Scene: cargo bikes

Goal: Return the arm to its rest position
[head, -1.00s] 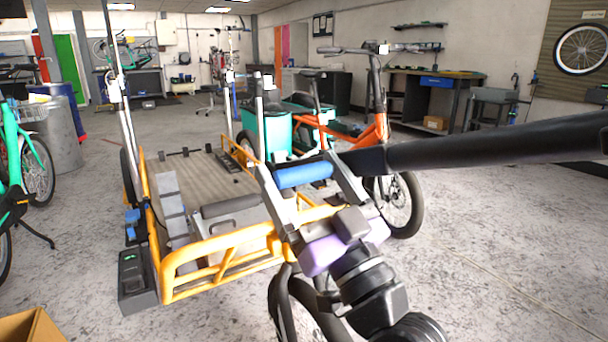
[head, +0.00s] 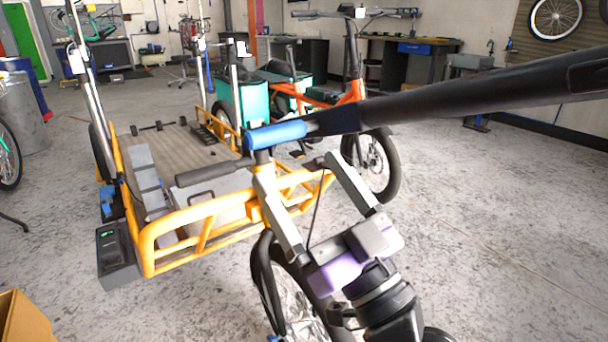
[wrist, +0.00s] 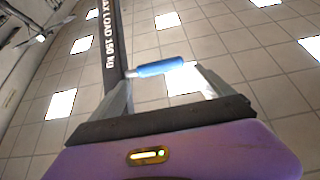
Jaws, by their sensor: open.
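My gripper (head: 298,170) is open and empty in the middle of the head view. Its two pale grey fingers point up and a little left from the purple palm. The blue grip (head: 276,135) on the end of a long black boom (head: 460,102) appears above and left of the fingertips, apart from them. In the wrist view, which looks up at the ceiling, the blue grip (wrist: 160,67) shows beyond the open fingers (wrist: 160,78). The dark boom (wrist: 112,45), marked "MAX LOAD 150 kg", runs up from it.
A yellow-framed cargo bike (head: 205,222) with a flat bed stands just behind and left of my gripper. An orange cargo bike (head: 340,97) stands farther back. A cardboard box (head: 22,318) is at lower left. The floor (head: 490,230) on the right is clear.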

